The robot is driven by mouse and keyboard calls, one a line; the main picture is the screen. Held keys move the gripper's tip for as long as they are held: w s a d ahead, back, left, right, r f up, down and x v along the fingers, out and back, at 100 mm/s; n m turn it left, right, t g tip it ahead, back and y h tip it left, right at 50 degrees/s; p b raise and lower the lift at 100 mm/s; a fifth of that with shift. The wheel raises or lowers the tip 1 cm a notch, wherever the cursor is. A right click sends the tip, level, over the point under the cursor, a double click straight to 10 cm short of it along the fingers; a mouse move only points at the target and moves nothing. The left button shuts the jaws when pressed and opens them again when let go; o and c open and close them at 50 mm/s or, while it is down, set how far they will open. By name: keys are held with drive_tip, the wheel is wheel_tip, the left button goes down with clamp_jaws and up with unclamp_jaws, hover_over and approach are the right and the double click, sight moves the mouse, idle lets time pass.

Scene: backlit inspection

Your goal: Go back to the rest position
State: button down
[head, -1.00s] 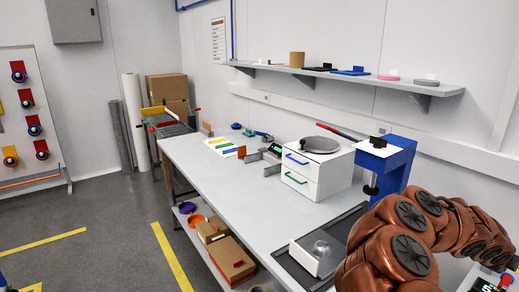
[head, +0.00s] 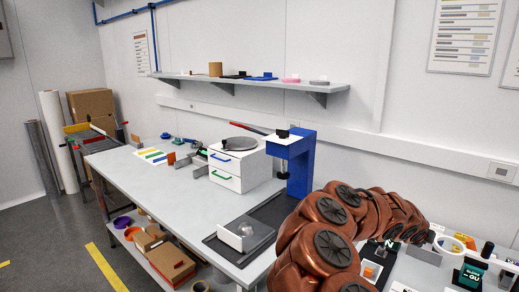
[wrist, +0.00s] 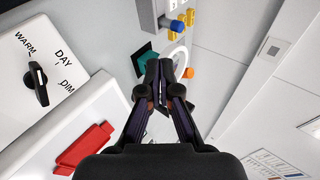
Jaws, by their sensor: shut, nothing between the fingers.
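My gripper (wrist: 160,82) shows in the wrist view with its dark fingers drawn together and nothing between them. It hangs above a bench surface with small items beyond its tips. In the head view my copper-coloured arm (head: 330,235) arches over the right part of the bench. The gripper itself is hard to make out there among the small items at the right.
The long bench (head: 185,203) holds a white drawer unit (head: 240,165), a blue stand (head: 300,165) and a dark tray (head: 275,215). In the wrist view a white box with a WARM/DAY/DIM knob (wrist: 37,82) and a red handle (wrist: 85,148) are close at left. A shelf (head: 250,84) runs above.

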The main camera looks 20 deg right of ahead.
drive_tip(key=w+a+r+m+t+h, duration=0.1)
drive_tip(key=w+a+r+m+h, duration=0.1)
drive_tip(key=w+r+m, duration=0.3)
drive_tip(key=w+a+r+m+t+h, duration=0.1)
drive_tip(key=a+r+m, duration=0.15)
drive_tip(key=r, duration=0.45)
drive_tip(key=s+a+r+m+g+h, duration=0.1)
drive_tip(key=s+a+r+m, duration=0.45)
drive_tip(key=m, duration=0.75)
drive_tip(key=s+a+f+m+g+y, duration=0.1)
drive_tip(key=s+a+f+m+y, duration=0.3)
drive_tip(key=a, duration=1)
drive_tip(key=s+a+f+m+g+y, duration=0.2)
drive_tip(key=s+a+f+m+y, duration=0.3)
drive_tip(key=a, duration=0.9)
drive_tip(key=s+a+f+m+g+y, duration=0.1)
drive_tip(key=s+a+f+m+y, duration=0.4)
drive_tip(key=a, duration=1)
wheel_tip(320, 180, down, 4)
drive_tip(key=s+m, duration=0.2)
drive_tip(key=m, duration=0.3)
drive_tip(key=shift+g, duration=0.4)
